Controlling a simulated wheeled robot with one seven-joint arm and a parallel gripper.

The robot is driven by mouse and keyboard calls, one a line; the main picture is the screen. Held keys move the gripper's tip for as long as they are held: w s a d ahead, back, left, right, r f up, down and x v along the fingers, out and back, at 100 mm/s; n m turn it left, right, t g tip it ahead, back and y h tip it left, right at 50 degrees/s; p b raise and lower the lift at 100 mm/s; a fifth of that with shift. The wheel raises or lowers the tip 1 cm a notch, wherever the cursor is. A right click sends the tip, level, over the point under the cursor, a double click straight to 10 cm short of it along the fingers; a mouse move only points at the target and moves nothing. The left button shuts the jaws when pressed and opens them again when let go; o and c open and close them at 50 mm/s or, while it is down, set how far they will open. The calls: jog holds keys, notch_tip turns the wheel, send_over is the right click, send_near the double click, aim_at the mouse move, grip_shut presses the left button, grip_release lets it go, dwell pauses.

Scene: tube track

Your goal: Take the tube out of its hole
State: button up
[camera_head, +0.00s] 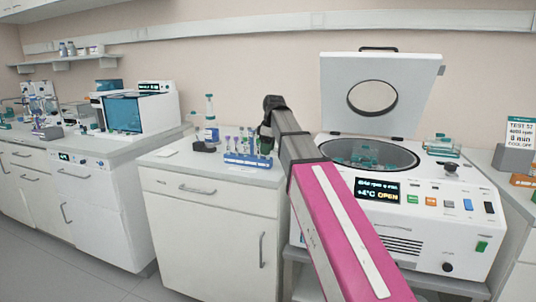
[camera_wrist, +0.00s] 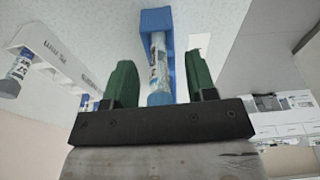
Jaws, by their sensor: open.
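A tube (camera_wrist: 159,62) with a printed white label and a blue end stands in a blue rack (camera_wrist: 155,19) in the wrist view. My gripper (camera_wrist: 161,82) is open, with one green finger on each side of the tube. I cannot tell whether either finger touches it; a gap shows on both sides. My arm partly hides that end of the rack, and I cannot make out the hole there.
A centrifuge (camera_head: 425,215) with its lid (camera_head: 378,95) raised and its display reading OPEN stands right of the rack, behind my arm. A bottle (camera_head: 210,122) and a dark object (camera_head: 204,146) stand left of the rack.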

jog(key=c, duration=0.8)
notch_tip(320, 180, up, 10)
dwell(0.3)
jog(key=shift+r, duration=3.05)
